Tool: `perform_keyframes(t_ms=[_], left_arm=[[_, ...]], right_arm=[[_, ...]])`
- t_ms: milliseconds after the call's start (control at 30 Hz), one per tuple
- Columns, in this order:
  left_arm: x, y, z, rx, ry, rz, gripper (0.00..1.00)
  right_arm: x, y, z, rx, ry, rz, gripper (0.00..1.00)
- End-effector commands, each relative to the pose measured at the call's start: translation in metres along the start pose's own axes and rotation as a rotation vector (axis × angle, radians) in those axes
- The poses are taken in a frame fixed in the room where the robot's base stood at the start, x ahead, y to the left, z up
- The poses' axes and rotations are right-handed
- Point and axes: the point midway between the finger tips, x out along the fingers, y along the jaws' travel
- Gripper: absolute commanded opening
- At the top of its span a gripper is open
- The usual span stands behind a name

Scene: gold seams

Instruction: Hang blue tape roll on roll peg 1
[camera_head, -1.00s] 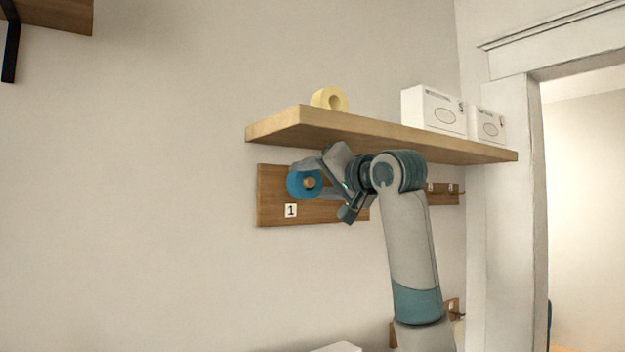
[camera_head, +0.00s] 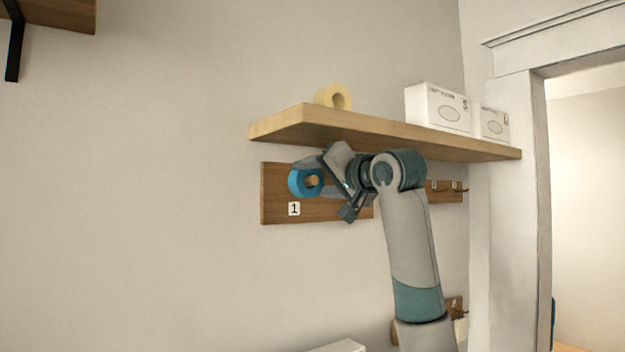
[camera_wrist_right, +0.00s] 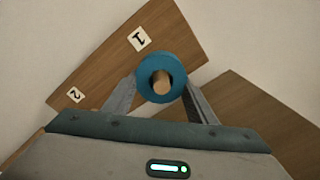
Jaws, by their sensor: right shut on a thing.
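The blue tape roll (camera_head: 297,182) is at the wooden peg board (camera_head: 272,208), above the label "1". The light wooden peg (camera_head: 313,181) shows in the roll's hole, with the roll around it. In the right wrist view the blue roll (camera_wrist_right: 162,92) circles the round peg end (camera_wrist_right: 161,82). My right gripper (camera_head: 322,182) is shut on the roll. In the right wrist view its two fingers (camera_wrist_right: 160,92) lie on either side of the roll. The wrist hides the right part of the board. My left gripper is in neither view.
A wooden shelf (camera_head: 385,132) runs just above the board and my right wrist. It carries a yellow tape roll (camera_head: 337,97) and two white boxes (camera_head: 438,108). A smaller hook board (camera_head: 445,190) is to the right, near a door frame.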

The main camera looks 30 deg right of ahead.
Motion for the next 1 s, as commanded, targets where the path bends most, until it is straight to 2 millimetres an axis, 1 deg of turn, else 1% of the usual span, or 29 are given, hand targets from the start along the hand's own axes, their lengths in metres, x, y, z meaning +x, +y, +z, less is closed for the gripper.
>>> perform_keyframes(t_ms=[500,1000], left_arm=[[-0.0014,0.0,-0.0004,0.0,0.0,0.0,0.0],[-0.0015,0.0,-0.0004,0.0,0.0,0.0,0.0]], right_arm=[[0.0086,0.0033,0.0031,0.0,0.0,0.001,0.28],[0.0095,0.0035,0.0036,0.0,0.0,0.0,0.28]])
